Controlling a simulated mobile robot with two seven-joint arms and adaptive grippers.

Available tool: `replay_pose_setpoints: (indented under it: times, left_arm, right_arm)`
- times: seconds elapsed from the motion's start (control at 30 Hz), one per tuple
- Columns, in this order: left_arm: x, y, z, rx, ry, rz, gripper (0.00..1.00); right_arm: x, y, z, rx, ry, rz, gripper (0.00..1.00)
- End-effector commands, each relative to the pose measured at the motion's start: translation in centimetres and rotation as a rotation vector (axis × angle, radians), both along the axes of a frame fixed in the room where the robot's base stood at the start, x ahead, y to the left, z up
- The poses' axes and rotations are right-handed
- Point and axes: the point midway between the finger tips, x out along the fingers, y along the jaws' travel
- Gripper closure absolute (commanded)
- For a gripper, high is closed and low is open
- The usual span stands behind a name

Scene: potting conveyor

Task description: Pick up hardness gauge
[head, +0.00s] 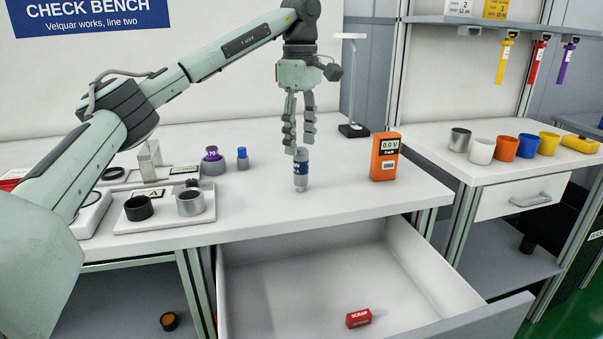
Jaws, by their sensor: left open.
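My right gripper is not in view.
An orange meter (386,157) stands right of the cylinder. A purple-topped piece marked 70 (212,161) and a blue bottle (242,159) stand left. A tray (150,220) holds two cups. The open drawer (290,290) below contains a red SCRAP block (358,318).

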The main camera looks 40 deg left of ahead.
Motion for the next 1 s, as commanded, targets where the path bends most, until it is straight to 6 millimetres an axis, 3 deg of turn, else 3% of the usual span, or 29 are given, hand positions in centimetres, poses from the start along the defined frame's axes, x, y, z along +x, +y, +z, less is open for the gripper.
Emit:
replay_pose_setpoints:
  times: [0.23, 0.4, 0.7, 1.0]
  left_arm:
    - [-0.4, -0.3, -3.2, 0.001, 0.002, 0.0, 0.49]
    - [-0.5, -0.5, -5.5, 0.0, 0.001, 0.0, 0.49]
    - [-0.4, -0.5, -6.0, 0.0, -0.001, 0.001, 0.49]
    - [-0.4, -0.5, -6.0, 0.0, -0.001, 0.001, 0.85]
  right_arm:
    - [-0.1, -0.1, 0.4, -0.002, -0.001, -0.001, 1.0]
    - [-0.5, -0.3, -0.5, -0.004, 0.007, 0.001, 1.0]
    - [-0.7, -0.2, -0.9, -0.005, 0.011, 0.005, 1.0]
    - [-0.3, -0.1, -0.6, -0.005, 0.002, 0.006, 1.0]
